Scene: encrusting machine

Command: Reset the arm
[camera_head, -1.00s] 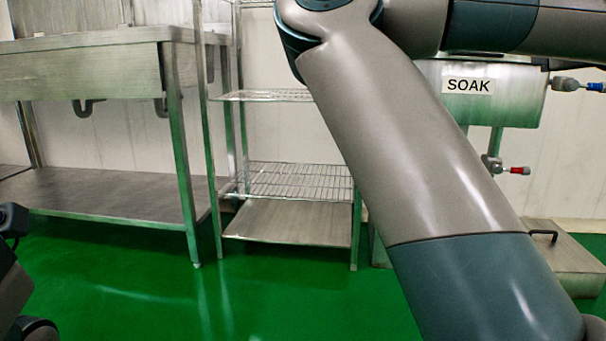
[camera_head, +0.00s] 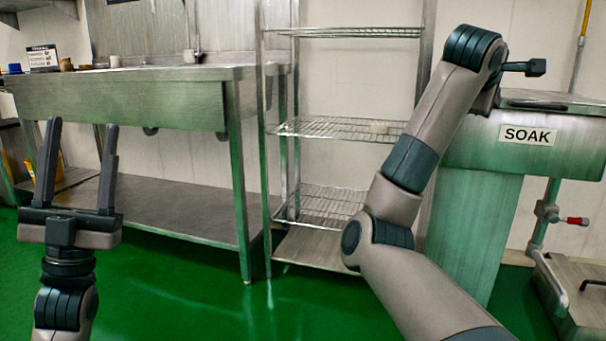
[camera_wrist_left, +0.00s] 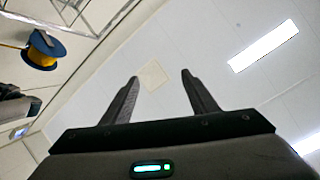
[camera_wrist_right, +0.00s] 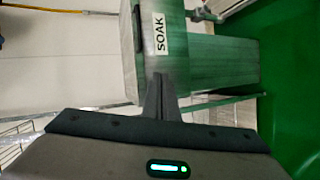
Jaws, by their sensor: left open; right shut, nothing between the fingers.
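My left gripper (camera_head: 80,125) stands upright at the far left of the head view, its two dark fingers apart and nothing between them. In the left wrist view, the left gripper (camera_wrist_left: 158,76) points toward the ceiling, open and empty.
A steel table (camera_head: 125,103) with a lower shelf stands at the left behind my left gripper. A wire rack (camera_head: 340,127) stands in the middle. The SOAK tank (camera_head: 560,155) is behind my right arm. The green floor (camera_head: 180,290) in front is clear.

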